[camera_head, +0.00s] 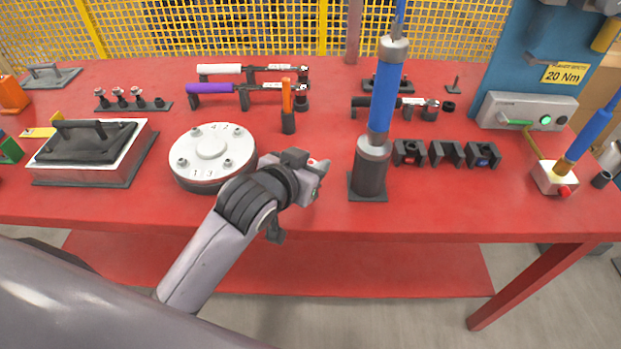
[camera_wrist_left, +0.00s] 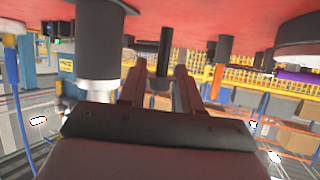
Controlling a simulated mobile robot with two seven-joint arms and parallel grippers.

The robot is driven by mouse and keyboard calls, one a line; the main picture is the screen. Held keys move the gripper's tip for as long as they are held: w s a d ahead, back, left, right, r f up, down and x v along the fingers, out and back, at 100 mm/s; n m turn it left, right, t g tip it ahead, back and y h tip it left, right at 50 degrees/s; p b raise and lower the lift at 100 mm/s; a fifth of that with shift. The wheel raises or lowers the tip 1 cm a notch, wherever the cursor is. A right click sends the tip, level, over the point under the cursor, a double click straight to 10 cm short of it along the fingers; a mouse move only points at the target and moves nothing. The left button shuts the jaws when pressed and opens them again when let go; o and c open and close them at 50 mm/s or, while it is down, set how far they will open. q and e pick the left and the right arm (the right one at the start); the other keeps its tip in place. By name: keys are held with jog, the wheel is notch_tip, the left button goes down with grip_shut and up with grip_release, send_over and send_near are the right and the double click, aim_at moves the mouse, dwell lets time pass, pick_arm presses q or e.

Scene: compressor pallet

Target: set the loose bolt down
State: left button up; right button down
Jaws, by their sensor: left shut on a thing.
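My left gripper (camera_head: 312,168) is low over the front part of the red table, between the round white flange and the blue press. In the left wrist view, which is upside down, its two fingers (camera_wrist_left: 160,80) are close together. A dark narrow upright piece (camera_wrist_left: 164,50) shows between the fingertips; I take it for the loose bolt, but its shape is not clear. In the head view the gripper hides what it holds. I cannot tell whether the piece touches the table. My right gripper is in neither view.
The round white flange (camera_head: 211,150) with several bolts stands left of the gripper, the blue press (camera_head: 378,130) right. Black blocks (camera_head: 446,153) stand farther right. An orange-handled tool (camera_head: 287,100) stands behind. The red table (camera_head: 330,210) is bare along its front edge.

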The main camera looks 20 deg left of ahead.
pick_arm(q)
jog(key=shift+f, duration=1.75)
jog(key=shift+f, duration=0.1)
jog(key=o, duration=1)
jog(key=shift+o, duration=0.2)
jog(key=shift+s+r, duration=0.15)
jog(key=shift+r, duration=0.05)
jog(key=v, duration=1.1)
jog(key=shift+s+p, duration=0.3)
jog(key=shift+s, duration=0.05)
jog(key=shift+a+r, duration=0.1)
